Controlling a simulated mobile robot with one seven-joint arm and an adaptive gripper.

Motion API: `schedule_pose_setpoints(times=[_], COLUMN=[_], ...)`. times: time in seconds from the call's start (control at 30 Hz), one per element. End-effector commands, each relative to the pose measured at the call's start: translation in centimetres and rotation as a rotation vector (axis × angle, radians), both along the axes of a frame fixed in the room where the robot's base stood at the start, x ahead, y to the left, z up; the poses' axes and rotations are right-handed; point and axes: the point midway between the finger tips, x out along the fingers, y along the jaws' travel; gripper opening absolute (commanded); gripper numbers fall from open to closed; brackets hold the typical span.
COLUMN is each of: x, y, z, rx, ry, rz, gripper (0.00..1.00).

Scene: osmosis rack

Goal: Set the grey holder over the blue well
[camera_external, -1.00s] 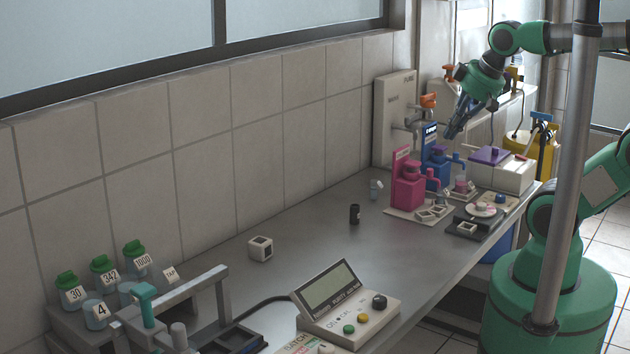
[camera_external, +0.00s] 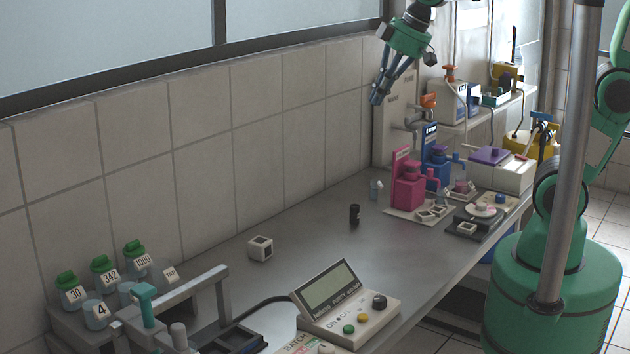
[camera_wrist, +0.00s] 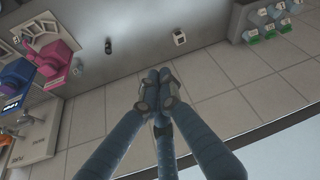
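My gripper (camera_external: 378,97) is high above the back of the bench, near the tiled wall. Its fingertips also show together in the wrist view (camera_wrist: 160,92), with nothing visible between them. Small pale square holders (camera_external: 432,214) lie on a mat by the pink stand; they also show in the wrist view (camera_wrist: 40,32). Another pale square frame (camera_external: 467,228) sits on a dark plate to their right. I cannot tell which one is the grey holder. A small blue round piece (camera_external: 500,198) is on a beige tray at the far right; I cannot tell whether it is the blue well.
A pink stand (camera_external: 408,187) and a blue stand (camera_external: 437,168) rise beside the holders. A black bottle (camera_external: 354,214) and a white cube (camera_external: 260,248) stand apart mid-bench. A control box (camera_external: 345,305) and green-capped jars (camera_external: 104,268) are nearer. The middle bench is mostly clear.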

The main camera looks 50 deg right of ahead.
Motion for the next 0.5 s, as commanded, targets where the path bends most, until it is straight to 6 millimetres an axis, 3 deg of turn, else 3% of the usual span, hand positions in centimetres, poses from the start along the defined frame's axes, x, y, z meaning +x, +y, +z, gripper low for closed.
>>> schedule_pose_setpoints(times=[0.5], x=[6.3], y=[12.5], z=[2.7], rx=[-0.021], ry=[0.025], rz=[0.278], gripper=[0.0])
